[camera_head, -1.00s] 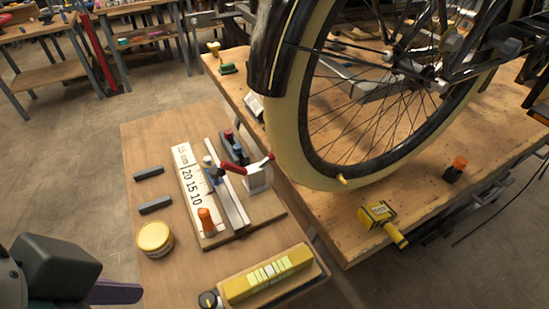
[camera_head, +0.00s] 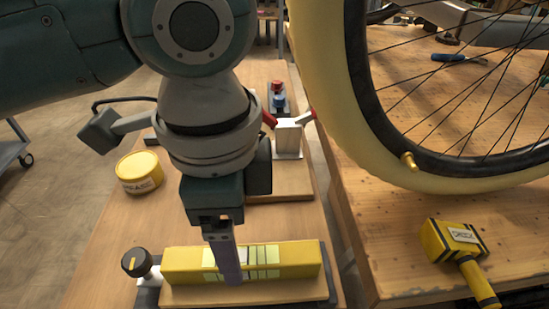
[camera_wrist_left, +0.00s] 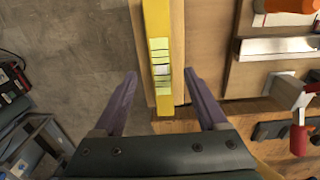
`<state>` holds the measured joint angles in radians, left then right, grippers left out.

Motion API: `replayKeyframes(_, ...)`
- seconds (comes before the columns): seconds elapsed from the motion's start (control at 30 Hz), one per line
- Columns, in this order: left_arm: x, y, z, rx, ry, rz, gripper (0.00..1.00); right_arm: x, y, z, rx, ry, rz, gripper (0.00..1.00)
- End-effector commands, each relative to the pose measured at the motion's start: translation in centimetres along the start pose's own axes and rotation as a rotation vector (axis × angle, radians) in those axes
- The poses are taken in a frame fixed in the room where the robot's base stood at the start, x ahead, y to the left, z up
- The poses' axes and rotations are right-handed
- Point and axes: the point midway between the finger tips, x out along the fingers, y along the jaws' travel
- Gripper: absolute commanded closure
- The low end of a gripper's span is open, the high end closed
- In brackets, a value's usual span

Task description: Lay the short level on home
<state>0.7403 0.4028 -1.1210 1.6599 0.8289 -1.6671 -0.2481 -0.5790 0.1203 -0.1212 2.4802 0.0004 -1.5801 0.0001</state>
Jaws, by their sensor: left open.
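The short level, a yellow bar with pale green striped panels (camera_head: 295,262), lies flat on a wooden block (camera_head: 250,294) at the near end of the side table. My left gripper (camera_head: 231,280) hangs over its middle with fingers pointing down. In the left wrist view the level (camera_wrist_left: 157,25) passes between the spread purple fingers of my left gripper (camera_wrist_left: 148,73), which is open. Nothing visible is marked as home. My right gripper is out of view.
A black knob (camera_head: 136,262) stands at the level's left end. A yellow grease tin (camera_head: 139,172) sits behind it. A yellow mallet (camera_head: 455,250) lies on the workbench at right, below the wheel (camera_head: 440,185). A white block with red handles (camera_head: 288,138) stands farther back.

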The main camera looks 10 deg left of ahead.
Motion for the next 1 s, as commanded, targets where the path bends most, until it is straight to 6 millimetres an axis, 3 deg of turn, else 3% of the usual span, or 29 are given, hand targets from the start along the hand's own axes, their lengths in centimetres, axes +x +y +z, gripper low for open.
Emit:
replayKeyframes(0.4,5.4,-0.2,0.4,0.0,0.001,-0.002,0.25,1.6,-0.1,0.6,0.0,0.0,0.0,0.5)
replayKeyframes(0.67,5.6,-0.2,0.3,0.001,0.003,-0.003,0.25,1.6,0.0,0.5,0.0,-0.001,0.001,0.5)
replayKeyframes(1.0,5.5,-0.2,0.3,0.0,0.003,-0.003,0.61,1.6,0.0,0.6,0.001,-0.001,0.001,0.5)
